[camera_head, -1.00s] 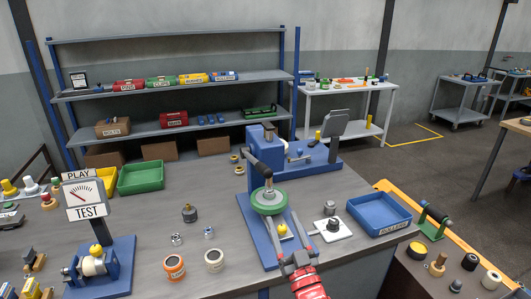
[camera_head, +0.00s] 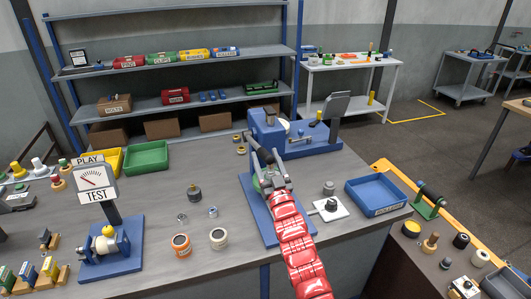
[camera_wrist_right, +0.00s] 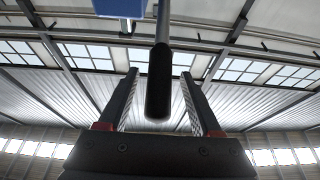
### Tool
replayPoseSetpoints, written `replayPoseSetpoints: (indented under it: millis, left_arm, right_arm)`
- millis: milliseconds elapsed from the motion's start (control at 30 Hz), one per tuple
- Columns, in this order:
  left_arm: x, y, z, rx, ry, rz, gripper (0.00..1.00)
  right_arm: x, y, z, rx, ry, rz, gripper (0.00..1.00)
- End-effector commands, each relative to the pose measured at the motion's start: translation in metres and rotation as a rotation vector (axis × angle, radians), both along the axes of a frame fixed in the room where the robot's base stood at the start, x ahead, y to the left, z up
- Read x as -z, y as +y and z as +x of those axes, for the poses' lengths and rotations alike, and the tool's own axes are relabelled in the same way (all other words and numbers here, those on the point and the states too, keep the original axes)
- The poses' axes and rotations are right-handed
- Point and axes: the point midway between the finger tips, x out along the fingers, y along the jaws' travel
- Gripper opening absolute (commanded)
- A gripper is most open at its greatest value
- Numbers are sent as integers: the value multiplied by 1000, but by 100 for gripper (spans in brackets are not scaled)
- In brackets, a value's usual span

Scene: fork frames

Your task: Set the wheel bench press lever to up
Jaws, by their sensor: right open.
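The blue wheel bench press (camera_head: 264,125) stands on the grey workbench, its blue base (camera_head: 261,213) reaching toward me. Its lever, with a black handle (camera_head: 265,157), slants down toward the front from the press head. In the right wrist view the handle (camera_wrist_right: 159,85) hangs between the two fingers, with a gap on each side. My right gripper (camera_head: 272,171) is open around the handle. The green wheel below is mostly hidden by my gripper; only a sliver (camera_head: 256,184) shows. My left gripper is not in view.
A blue tray (camera_head: 378,196) and a white plate (camera_head: 327,209) with a dark part lie right of the press. A PLAY/TEST gauge stand (camera_head: 95,180) and several small cylinders are left. Shelves (camera_head: 174,103) stand behind. The bench between gauge and press is partly clear.

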Motion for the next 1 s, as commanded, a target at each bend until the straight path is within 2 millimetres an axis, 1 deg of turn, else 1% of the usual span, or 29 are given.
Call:
replayPoseSetpoints:
  millis: [133, 433, 800, 1000]
  left_arm:
    - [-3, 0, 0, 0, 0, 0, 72]
    - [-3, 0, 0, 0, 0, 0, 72]
    - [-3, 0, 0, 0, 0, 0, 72]
    - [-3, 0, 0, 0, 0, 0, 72]
  right_arm:
    - [-2, 2, 6, 1, 3, 0, 66]
    - [-3, 2, 7, 1, 0, 1, 66]
    - [-3, 2, 7, 0, 0, 1, 0]
    - [-3, 2, 7, 0, 0, 1, 0]
